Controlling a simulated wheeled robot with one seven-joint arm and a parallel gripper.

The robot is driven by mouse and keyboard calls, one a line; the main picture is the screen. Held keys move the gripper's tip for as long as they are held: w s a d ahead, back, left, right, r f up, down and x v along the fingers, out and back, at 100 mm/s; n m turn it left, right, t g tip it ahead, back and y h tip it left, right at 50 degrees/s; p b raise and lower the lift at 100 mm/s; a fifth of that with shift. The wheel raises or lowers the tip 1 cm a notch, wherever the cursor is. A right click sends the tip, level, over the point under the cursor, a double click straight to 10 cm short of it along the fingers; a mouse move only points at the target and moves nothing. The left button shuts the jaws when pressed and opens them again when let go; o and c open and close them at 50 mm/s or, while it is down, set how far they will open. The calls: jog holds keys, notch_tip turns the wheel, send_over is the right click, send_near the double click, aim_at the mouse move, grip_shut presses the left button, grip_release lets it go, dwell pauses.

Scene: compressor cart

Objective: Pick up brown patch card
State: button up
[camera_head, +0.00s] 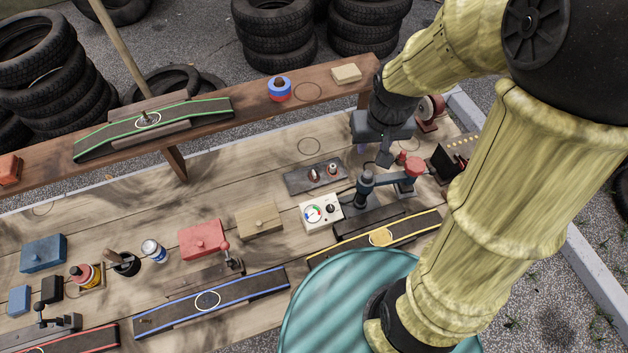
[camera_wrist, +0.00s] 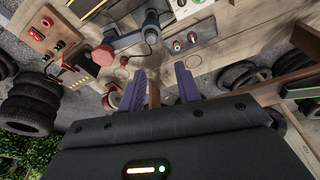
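My gripper (camera_wrist: 158,72) is open, its two purple fingers apart in the wrist view. A narrow brown upright piece (camera_wrist: 153,94) shows between them with a gap to the right finger. I cannot tell whether it is the brown patch card or part of the shelf. In the head view my gripper (camera_head: 378,148) hangs over the back right of the bench, beside the shelf end, and its fingers are mostly hidden. No thing is clearly recognisable as the brown patch card. A tan block (camera_head: 346,74) lies on the shelf's right end.
The wooden shelf (camera_head: 325,88) runs along the bench's back. A red-topped clamp stand (camera_head: 413,167), gauge box (camera_head: 320,212) and dark plate with two knobs (camera_head: 314,176) stand near my gripper. A teal drum (camera_head: 330,300) is in front. Bare bench lies left of the plate.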

jog(key=w+a+f+n+b, duration=0.3)
jog(key=w+a+f+b, duration=0.8)
jog(key=f, duration=0.3)
jog(key=shift+w+a+f+g, duration=0.3)
jog(key=shift+a+f+g, duration=0.05)
jog(key=shift+a+g, duration=0.05)
jog(key=shift+f, duration=0.1)
send_over(314, 173)
jog(key=f, duration=1.2)
jog(key=shift+s+a, duration=0.1)
jog(key=shift+s, duration=0.15)
jog(key=shift+w+f+p, duration=0.15)
jog(key=shift+f+p, duration=0.05)
jog(key=shift+f, duration=1.1)
jog(key=shift+w+f+p, duration=0.1)
jog(key=shift+f+p, duration=0.1)
jog(key=shift+f, duration=1.1)
jog(key=shift+d, duration=0.2)
